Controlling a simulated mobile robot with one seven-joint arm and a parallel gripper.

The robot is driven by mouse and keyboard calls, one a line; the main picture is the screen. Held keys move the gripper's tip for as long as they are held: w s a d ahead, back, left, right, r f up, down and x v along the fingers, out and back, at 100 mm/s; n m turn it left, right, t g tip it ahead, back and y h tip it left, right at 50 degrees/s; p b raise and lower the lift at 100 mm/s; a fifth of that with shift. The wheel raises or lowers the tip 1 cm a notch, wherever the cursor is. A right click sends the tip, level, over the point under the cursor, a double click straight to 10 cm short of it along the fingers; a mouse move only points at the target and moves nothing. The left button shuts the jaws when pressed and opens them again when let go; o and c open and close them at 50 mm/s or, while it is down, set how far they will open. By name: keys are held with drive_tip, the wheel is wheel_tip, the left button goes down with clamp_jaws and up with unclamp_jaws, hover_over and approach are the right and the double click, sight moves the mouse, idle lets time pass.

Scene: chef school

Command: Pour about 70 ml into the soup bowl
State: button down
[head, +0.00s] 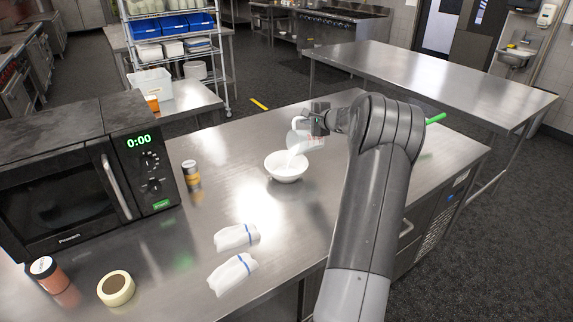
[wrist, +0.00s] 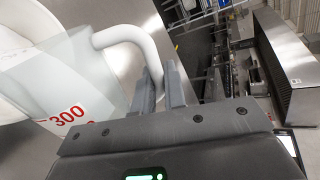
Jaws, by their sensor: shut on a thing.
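A white soup bowl (head: 285,174) stands on the steel counter in the middle of the head view. A clear measuring jug with red markings (head: 313,141) is tilted above the bowl, its mouth towards the left. A pale streak between jug and bowl looks like white liquid falling into the bowl. In the wrist view the jug (wrist: 85,80) shows a red "300" and a pale curved handle (wrist: 128,37). My gripper (wrist: 162,88) is shut on that handle; in the head view my gripper (head: 316,122) is right of the bowl. The liquid levels are unclear.
A black microwave (head: 60,185) stands at left on the counter (head: 215,205). Two folded white cloths (head: 236,237) lie at the front, with a roll of tape (head: 116,289) and an orange jar (head: 48,274) further left.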

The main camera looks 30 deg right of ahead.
drive_tip(key=shift+a+r, duration=0.1)
drive_tip(key=shift+a, duration=0.05)
drive_tip(key=d, duration=0.1)
drive_tip(key=d+f+m, duration=0.1)
drive_tip(key=shift+s+d+f+y, duration=0.1)
drive_tip(key=shift+d+f+y, duration=0.2)
drive_tip(key=shift+d, duration=0.05)
drive_tip(key=d+f+m, duration=0.1)
drive_tip(key=d+f+m+y, duration=0.1)
drive_tip(key=m, duration=0.1)
drive_tip(key=shift+t+y, duration=0.3)
idle(1.5)
drive_tip(key=d+f+m, duration=0.1)
drive_tip(key=f, duration=0.1)
drive_tip(key=d+f+m+t+y, duration=0.1)
drive_tip(key=d+f+m, duration=0.1)
drive_tip(key=d+f+m+y, duration=0.1)
drive_tip(key=f+m, duration=0.1)
drive_tip(key=shift+s+d+f, duration=0.15)
drive_tip(key=shift+s+f, duration=0.05)
drive_tip(key=shift+f, duration=0.1)
drive_tip(key=shift+d+f+m+t+b, duration=0.2)
drive_tip(key=shift+d+f+m+t, duration=0.25)
drive_tip(key=shift+f+m, duration=0.35)
drive_tip(key=shift+d+f+m+t+b, duration=0.15)
drive_tip(key=shift+d+f+m+t, duration=0.25)
drive_tip(key=shift+m, duration=0.6)
